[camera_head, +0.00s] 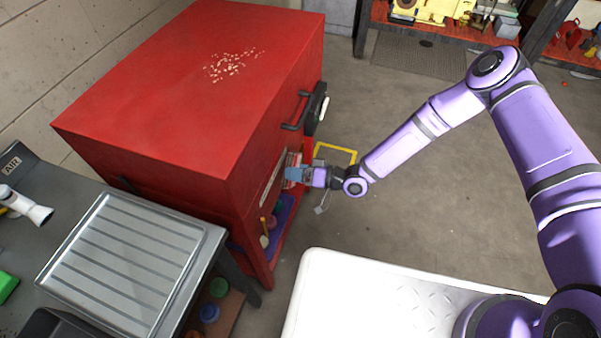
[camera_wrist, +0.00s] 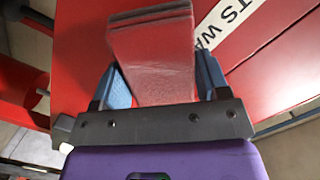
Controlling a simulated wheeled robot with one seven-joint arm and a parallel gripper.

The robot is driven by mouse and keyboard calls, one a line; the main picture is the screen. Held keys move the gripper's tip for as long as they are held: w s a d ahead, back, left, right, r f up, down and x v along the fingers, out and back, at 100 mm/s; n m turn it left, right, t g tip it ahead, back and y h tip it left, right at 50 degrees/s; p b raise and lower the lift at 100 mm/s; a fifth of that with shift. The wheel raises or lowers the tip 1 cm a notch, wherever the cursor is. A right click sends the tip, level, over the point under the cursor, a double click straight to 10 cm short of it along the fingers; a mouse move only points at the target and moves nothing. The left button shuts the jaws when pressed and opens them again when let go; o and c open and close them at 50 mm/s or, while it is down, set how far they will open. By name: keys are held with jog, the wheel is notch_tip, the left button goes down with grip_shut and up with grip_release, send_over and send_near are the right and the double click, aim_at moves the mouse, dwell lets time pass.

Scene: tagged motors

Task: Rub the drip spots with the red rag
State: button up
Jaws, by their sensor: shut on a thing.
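The drip spots (camera_head: 232,65) are a scatter of pale flecks on the top of the red cabinet (camera_head: 150,120). My gripper (camera_head: 294,174) is beside the cabinet's right face, below the level of its top. In the wrist view the folded red rag (camera_wrist: 152,50) stands between the blue fingers of my gripper (camera_wrist: 160,85), which are shut on it. In the head view the rag is mostly hidden by the fingers and the cabinet side. The drip spots do not show in the wrist view.
A black handle (camera_head: 296,112) juts from the cabinet's right face above my gripper. An open compartment with a purple-lined shelf (camera_head: 283,222) holds small items below. A ribbed metal tray (camera_head: 125,262) lies on the bench at left. Open floor (camera_head: 410,200) lies to the right.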

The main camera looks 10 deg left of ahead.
jog(key=shift+a, duration=1.05)
dwell(0.7)
jog(key=shift+w, duration=0.1)
jog(key=shift+w+d, duration=0.15)
jog(key=shift+w, duration=0.8)
jog(key=shift+w+d, duration=0.15)
jog(key=shift+w, duration=0.8)
jog(key=shift+a, duration=0.15)
jog(key=shift+s+a+r, duration=0.1)
jog(key=shift+s+a, duration=0.1)
jog(key=shift+s, duration=0.85)
jog(key=shift+s+a, duration=0.2)
jog(key=shift+s, duration=0.85)
jog(key=d, duration=0.6)
